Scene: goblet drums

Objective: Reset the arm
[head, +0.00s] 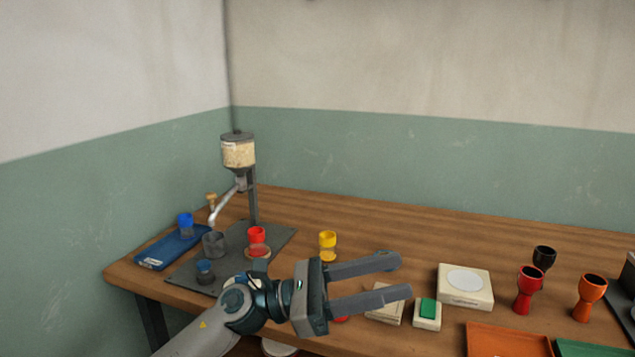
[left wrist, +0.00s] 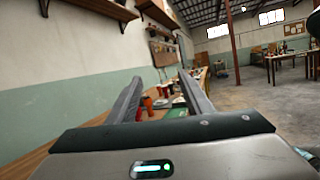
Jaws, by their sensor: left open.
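My left gripper (head: 392,277) reaches in from the bottom left in the head view. It is raised in front of the table's front part, its two fingers apart with nothing between them. In the left wrist view the open fingers (left wrist: 158,92) point along the table toward the far room. Goblet drums stand at the right of the table: a black one (head: 544,257), a red one (head: 529,288) and an orange one (head: 591,297). My right gripper is in neither view.
A grey mat (head: 185,273) with a hopper dispenser (head: 238,153) stands at the left, by a blue tray (head: 150,255). A yellow cup (head: 328,241) is behind my left gripper. A white scale (head: 465,303), a green-topped block (head: 428,312) and an orange tray (head: 490,340) lie to the right. The back middle is clear.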

